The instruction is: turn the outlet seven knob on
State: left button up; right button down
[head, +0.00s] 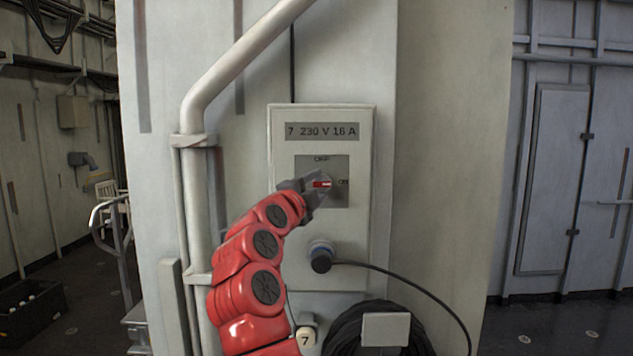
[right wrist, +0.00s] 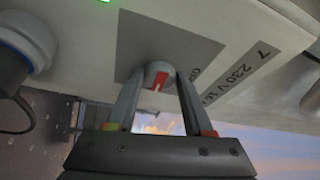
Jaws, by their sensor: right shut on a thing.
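The outlet seven box (head: 272,230) is a pale panel on the wall, labelled "7 230 V 16 A". Its knob (head: 321,184) has a red pointer that lies level, its tip toward the ON mark at the right; OFF is printed above. My right gripper (head: 313,187) comes from the lower left and is shut on the knob. The right wrist view shows the knob (right wrist: 158,74) between both fingers, with the grey plate (right wrist: 135,45) behind it. My left gripper is in neither view.
Below the knob a dark plug (head: 321,261) sits in the socket, its black cable curving right and down. A pipe (head: 192,230) runs left of the box. A green light (right wrist: 105,2) glows in the wrist view.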

jog(key=shift+r+m, duration=0.15)
jog(key=shift+m, duration=0.25)
jog(key=shift+c, duration=1.5)
grip_release()
jog(key=shift+s+a+f, duration=0.2)
jog(key=shift+s+f, duration=0.05)
jog(key=shift+s, duration=0.1)
jog(key=r+b+v, duration=0.1)
jog(key=b+v, duration=0.5)
jog(key=v, duration=1)
jog(key=shift+s+f, duration=0.25)
